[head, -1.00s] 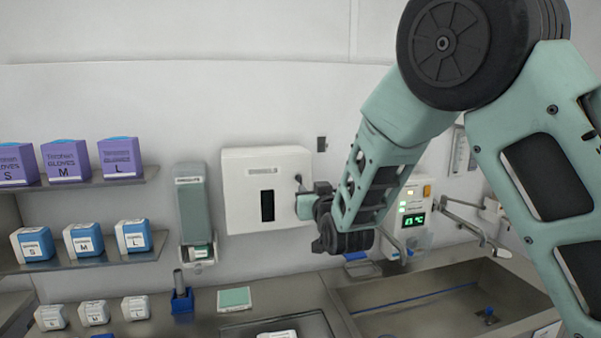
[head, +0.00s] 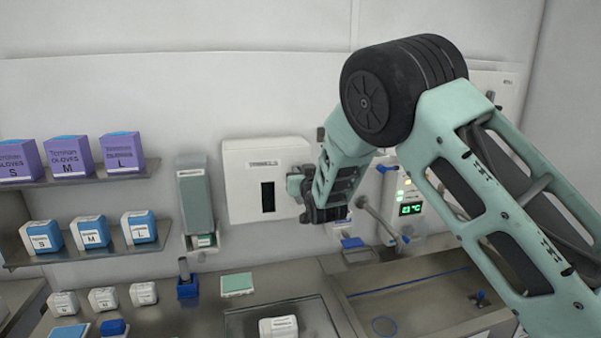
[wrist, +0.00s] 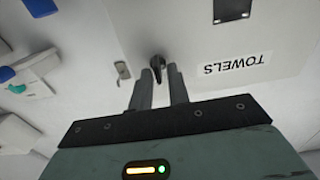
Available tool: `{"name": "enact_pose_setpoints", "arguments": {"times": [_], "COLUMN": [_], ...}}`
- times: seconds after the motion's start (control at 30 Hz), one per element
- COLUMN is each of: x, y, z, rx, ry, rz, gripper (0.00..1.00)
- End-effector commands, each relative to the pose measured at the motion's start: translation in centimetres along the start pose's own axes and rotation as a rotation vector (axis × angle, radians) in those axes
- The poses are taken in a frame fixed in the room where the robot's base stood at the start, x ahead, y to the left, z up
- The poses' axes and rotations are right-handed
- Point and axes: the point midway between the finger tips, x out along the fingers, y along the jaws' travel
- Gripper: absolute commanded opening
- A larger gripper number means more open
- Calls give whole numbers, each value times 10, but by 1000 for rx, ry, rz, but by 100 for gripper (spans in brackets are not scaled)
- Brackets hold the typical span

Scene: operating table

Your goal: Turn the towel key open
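The white towel dispenser (head: 240,190) hangs on the wall, with a dark slot in its front. In the wrist view its face (wrist: 195,45) carries an upside-down TOWELS label (wrist: 237,69). The dark towel key (wrist: 157,64) sticks out near the dispenser's edge. My gripper (wrist: 159,74) points at the key, its two fingers apart with a clear gap. The key lies at the fingertips, between them; I cannot tell whether either finger touches it. In the head view my gripper (head: 296,184) is at the dispenser's right side and the key is hidden.
A green soap dispenser (head: 195,203) hangs to the left. Shelves with glove boxes (head: 122,152) are further left. A control panel with a green display (head: 411,210) and a metal sink (head: 420,295) are to the right. A small wall latch (wrist: 122,72) sits beside the dispenser.

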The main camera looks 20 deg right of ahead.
Motion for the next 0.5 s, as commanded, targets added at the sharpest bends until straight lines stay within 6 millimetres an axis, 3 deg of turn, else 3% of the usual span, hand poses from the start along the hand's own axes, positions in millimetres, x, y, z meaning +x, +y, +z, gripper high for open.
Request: {"name": "enact_pose_setpoints", "arguments": {"times": [0.5], "x": [0], "y": [-2], "z": [2], "rx": [-46], "ry": [0], "rz": [-3], "gripper": [0]}}
